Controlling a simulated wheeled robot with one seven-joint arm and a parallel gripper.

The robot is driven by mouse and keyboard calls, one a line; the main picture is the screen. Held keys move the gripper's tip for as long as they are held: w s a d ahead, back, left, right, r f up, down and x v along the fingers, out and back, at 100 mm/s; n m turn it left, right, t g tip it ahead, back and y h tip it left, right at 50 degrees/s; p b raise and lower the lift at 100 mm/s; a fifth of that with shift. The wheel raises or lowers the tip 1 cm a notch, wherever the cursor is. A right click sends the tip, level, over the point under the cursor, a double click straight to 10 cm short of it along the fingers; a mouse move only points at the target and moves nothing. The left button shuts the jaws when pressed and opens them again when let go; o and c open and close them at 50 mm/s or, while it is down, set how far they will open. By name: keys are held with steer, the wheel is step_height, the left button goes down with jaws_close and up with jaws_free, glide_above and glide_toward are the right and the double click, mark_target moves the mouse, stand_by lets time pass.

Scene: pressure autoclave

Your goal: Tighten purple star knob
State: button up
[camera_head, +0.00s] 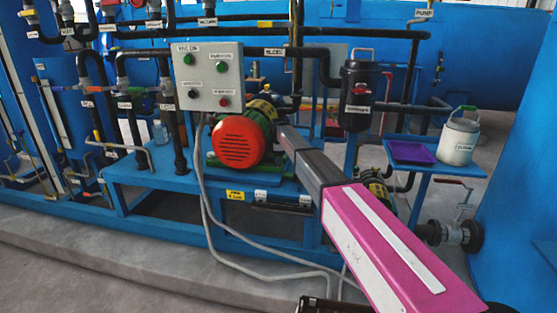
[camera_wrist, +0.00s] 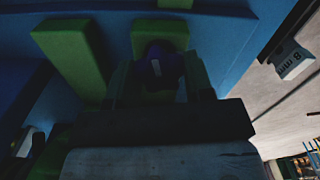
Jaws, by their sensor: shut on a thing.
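The purple star knob (camera_wrist: 162,62) is in the upper middle of the wrist view, dark and shaded, in front of a green bracket (camera_wrist: 160,32). My gripper (camera_wrist: 160,78) has a finger on each side of the knob and is shut on it. The lower part of the knob is hard to make out in the shadow. In the head view my magenta and grey arm reaches to the right of the red-faced motor (camera_head: 240,142). The knob and my fingertips cannot be made out there.
A grey control box (camera_head: 208,76) stands above the motor on the blue frame (camera_head: 150,185). At right, a blue shelf (camera_head: 425,166) holds a purple tray (camera_head: 411,152) and a white bucket (camera_head: 459,140).

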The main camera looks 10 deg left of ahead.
steer(key=m, duration=1)
steer(key=shift+m, duration=0.3)
steer(key=m, duration=0.5)
steer(key=shift+m, duration=2.4)
steer(key=o, duration=0.9)
step_height(320, 180, up, 11)
steer(key=shift+f, duration=0.1)
